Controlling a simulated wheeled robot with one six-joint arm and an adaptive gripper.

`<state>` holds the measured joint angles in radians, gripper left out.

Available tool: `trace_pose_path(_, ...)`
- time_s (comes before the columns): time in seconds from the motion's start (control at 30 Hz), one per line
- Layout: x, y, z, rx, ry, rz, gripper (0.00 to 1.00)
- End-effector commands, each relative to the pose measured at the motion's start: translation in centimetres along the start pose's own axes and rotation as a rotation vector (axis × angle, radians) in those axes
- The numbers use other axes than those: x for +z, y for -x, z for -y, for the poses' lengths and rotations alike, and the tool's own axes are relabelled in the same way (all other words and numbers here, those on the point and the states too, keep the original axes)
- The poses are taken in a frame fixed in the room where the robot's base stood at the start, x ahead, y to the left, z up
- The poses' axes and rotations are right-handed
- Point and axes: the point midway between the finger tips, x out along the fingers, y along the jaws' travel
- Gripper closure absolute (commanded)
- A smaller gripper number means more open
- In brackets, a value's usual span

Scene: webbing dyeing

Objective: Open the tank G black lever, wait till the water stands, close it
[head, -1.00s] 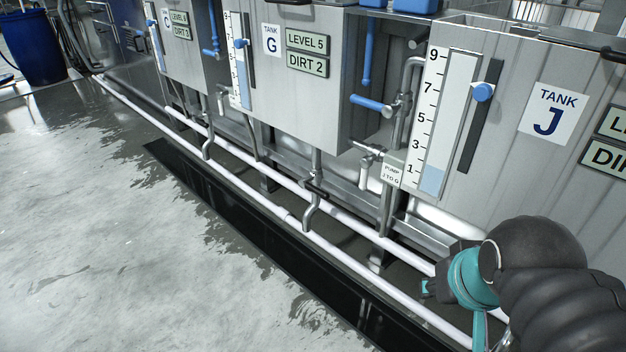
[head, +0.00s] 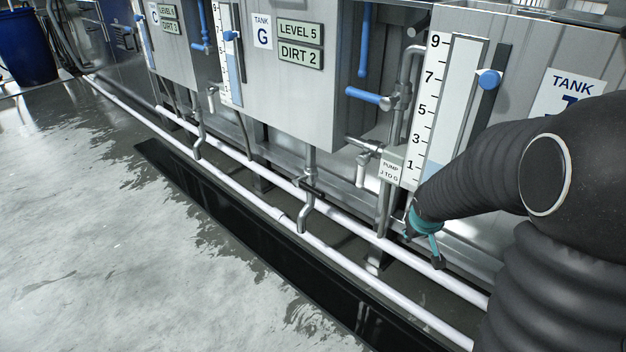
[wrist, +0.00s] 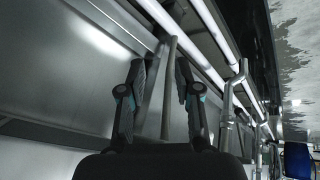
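Tank G (head: 327,95) is the grey metal tank in the middle of the head view, with signs reading LEVEL 5 and DIRT 2. Its black lever (head: 307,184) sits on the drain pipe (head: 311,160) below the tank, above the white floor pipes. My gripper (head: 410,222) is to the right of that lever, apart from it, low in front of tank J's gauge. In the wrist view my gripper (wrist: 160,78) has its two fingers spread. A thin grey pipe (wrist: 169,85) shows between them; I cannot tell its distance. I cannot make out the lever clearly there.
White pipes (head: 350,275) run along the floor beside a dark trench (head: 250,240). The tank J gauge (head: 440,100) and a PUMP J TO G valve (head: 362,165) stand near my gripper. The wet floor (head: 120,260) at left is free.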

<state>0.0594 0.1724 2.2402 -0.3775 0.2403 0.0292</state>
Motion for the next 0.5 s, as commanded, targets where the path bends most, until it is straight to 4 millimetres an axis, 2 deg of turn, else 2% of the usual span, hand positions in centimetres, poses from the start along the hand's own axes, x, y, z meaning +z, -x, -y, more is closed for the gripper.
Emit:
trace_pose_path(0.03, 0.2, -2.7, 0.3, -0.010, 0.018, 0.005, 0.67)
trace_pose_path(0.17, -0.4, -8.4, 1.1, -0.037, 0.073, -0.029, 0.67)
trace_pose_path(0.27, -1.9, -12.6, 2.2, -0.071, 0.126, -0.114, 0.67)
trace_pose_path(0.3, -3.0, -14.0, 2.8, -0.089, 0.151, -0.173, 0.67)
trace_pose_path(0.4, -6.3, -15.9, 4.5, -0.143, 0.207, -0.342, 0.67)
trace_pose_path(0.5, -9.5, -16.4, 6.5, -0.209, 0.253, -0.520, 0.67)
